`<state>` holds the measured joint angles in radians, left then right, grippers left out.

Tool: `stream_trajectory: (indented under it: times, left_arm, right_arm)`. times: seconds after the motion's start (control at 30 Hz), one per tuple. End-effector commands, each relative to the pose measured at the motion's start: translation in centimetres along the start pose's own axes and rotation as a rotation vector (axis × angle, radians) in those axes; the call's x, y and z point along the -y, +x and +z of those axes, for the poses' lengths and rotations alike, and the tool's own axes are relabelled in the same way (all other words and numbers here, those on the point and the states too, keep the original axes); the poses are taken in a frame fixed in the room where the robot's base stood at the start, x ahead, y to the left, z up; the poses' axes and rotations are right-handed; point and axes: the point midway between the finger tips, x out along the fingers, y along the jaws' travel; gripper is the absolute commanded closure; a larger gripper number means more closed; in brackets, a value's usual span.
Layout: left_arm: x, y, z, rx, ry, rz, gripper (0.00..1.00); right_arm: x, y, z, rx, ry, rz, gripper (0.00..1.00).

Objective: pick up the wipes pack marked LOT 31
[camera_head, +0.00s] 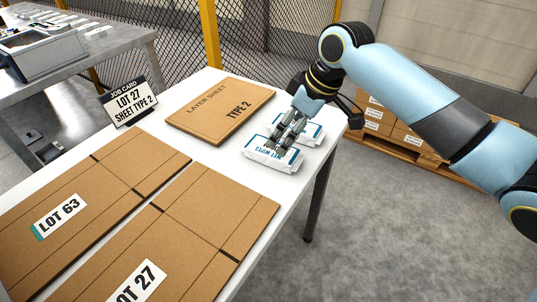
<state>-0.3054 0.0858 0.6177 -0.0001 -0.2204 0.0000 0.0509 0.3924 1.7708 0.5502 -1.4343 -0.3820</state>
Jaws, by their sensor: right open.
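Two white wipes packs with blue print lie at the table's far right corner. The nearer pack (272,157) reads WET WIPES; the farther pack (314,132) is partly hidden behind my gripper. No LOT 31 mark can be read on either. My right gripper (283,143) is open and points down over the packs, its fingertips at the nearer pack's far side. I cannot tell whether they touch it. My left gripper is out of view.
Flat cardboard pieces marked LOT 63 (95,205) and LOT 27 (200,225) cover the table's near part. A TYPE 2 layer sheet (215,108) lies left of the packs. A job card (130,100) stands at the left edge. Boxes on a pallet (400,150) stand behind.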

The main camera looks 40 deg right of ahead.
Motion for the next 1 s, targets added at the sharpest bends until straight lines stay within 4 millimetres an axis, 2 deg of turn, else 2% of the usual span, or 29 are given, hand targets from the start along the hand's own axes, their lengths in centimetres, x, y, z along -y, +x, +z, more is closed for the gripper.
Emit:
stream_trajectory:
  times: [0.1, 0.33, 0.6, 0.9, 1.0]
  left_arm:
    - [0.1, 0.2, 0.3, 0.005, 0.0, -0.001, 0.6]
    - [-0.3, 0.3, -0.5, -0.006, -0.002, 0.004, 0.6]
    - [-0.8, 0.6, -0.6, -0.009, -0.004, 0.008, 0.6]
    - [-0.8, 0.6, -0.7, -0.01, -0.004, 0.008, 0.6]
    - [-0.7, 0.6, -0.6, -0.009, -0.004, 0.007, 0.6]
  right_arm:
    - [0.0, 2.0, -0.1, -0.001, 0.003, -0.002, 0.12]
    - [0.0, 4.0, -0.3, 0.0, 0.001, -0.001, 0.12]
    - [-0.1, 8.0, -0.8, 0.001, 0.001, -0.002, 0.12]
    - [-0.1, 8.5, -0.8, 0.0, 0.0, 0.001, 0.12]
    - [-0.1, 8.5, -0.8, 0.001, 0.0, 0.0, 0.25]
